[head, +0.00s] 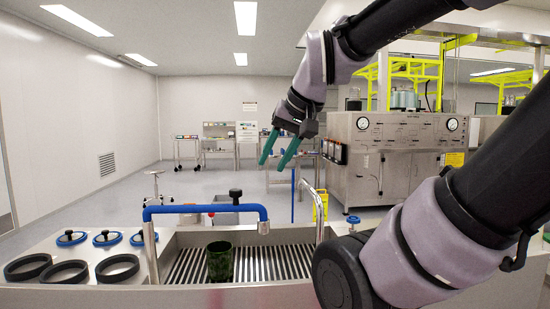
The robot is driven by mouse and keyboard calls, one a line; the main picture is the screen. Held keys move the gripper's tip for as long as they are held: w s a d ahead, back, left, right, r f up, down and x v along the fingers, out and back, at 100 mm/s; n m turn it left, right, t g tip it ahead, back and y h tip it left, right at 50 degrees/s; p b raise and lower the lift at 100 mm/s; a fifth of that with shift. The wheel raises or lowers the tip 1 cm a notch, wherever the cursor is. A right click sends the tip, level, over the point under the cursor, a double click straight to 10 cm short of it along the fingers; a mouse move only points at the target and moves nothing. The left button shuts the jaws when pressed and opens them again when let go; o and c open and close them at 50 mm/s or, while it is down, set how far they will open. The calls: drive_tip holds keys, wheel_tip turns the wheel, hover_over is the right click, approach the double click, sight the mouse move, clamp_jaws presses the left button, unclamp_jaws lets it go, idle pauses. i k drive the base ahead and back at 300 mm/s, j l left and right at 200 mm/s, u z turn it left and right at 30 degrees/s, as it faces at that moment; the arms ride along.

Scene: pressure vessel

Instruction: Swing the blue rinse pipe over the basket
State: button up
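The blue rinse pipe (200,209) runs level across the sink at left centre, on an upright silver post. A dark knob stands on it, and its spout end bends down at the right. A dark green basket (220,262) stands upright on the sink slats. In the picture the spout end is to the right of the basket and above it; the depth between them is hard to tell. My gripper (273,165) is in the air above the pipe, apart from it. Its two teal fingers point down and are spread, with nothing between them.
The slatted sink (285,262) has a bare silver curved pipe (318,205) at its right. Black rings (66,272) and blue-rimmed knobs (71,238) lie on the counter at left. A large steel machine (395,160) stands behind at right.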

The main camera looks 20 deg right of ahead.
sight(263, 223)
drive_tip(key=k+j+z, duration=0.3)
drive_tip(key=j, duration=0.25)
drive_tip(key=k+j+z, duration=0.3)
drive_tip(key=j, duration=0.2)
